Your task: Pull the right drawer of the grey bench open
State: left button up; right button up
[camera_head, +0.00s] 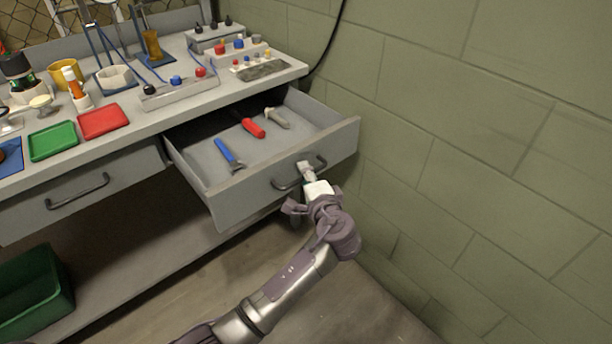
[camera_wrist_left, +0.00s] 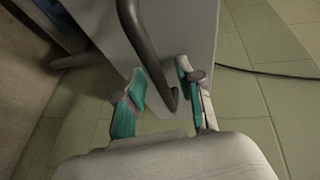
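The right drawer (camera_head: 253,190) of the grey bench (camera_head: 215,97) stands well out from the bench, with its inside showing. It has a dark bar handle (camera_head: 287,186) on its front. My left gripper (camera_head: 307,170) is at the right part of this handle. In the left wrist view, the handle (camera_wrist_left: 140,40) reaches down between the two teal-padded fingers of my left gripper (camera_wrist_left: 163,98). The fingers are apart, with a gap between the handle and the left finger. Contact with the right finger is unclear. My right gripper is not in view.
A blue-handled tool (camera_head: 228,153), a red-handled tool (camera_head: 252,128) and a grey tool (camera_head: 277,117) lie in the drawer. The left drawer (camera_head: 85,193) is shut. A green block wall (camera_head: 450,150) stands close on the right. A green bin (camera_head: 35,290) is at lower left.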

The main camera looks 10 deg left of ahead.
pick_arm(q)
jog(key=v, duration=1.2)
dwell(0.3)
jog(key=s+a+f+g+h+p, duration=0.1)
jog(key=s+f+g+h+p, duration=0.2)
jog(key=f, duration=0.7)
jog(key=s+a+f+g+h+p, duration=0.15)
jog(key=s+f, duration=0.25)
jog(key=f, duration=0.7)
jog(key=s+a+f+g+h+p, duration=0.1)
jog(key=s+a+f+g+p, duration=0.2)
jog(key=f, duration=0.7)
jog(key=s+a+f+n+g+p, duration=0.1)
jog(key=s+a+f+n+p, duration=0.1)
jog(key=s, duration=0.9)
jog(key=s+a+f+n+g+h+p, duration=0.1)
jog(key=s+a+f+n, duration=0.3)
jog(key=s, duration=0.8)
jog(key=s+a+f+n+g+h+p, duration=0.1)
jog(key=s+a+f, duration=0.4)
jog(key=s, duration=0.6)
jog(key=shift+s+a+f+n+g+p, duration=0.2)
jog(key=shift+a+f+n+g+p, duration=0.2)
jog(key=shift+f+n+g+p, duration=0.7)
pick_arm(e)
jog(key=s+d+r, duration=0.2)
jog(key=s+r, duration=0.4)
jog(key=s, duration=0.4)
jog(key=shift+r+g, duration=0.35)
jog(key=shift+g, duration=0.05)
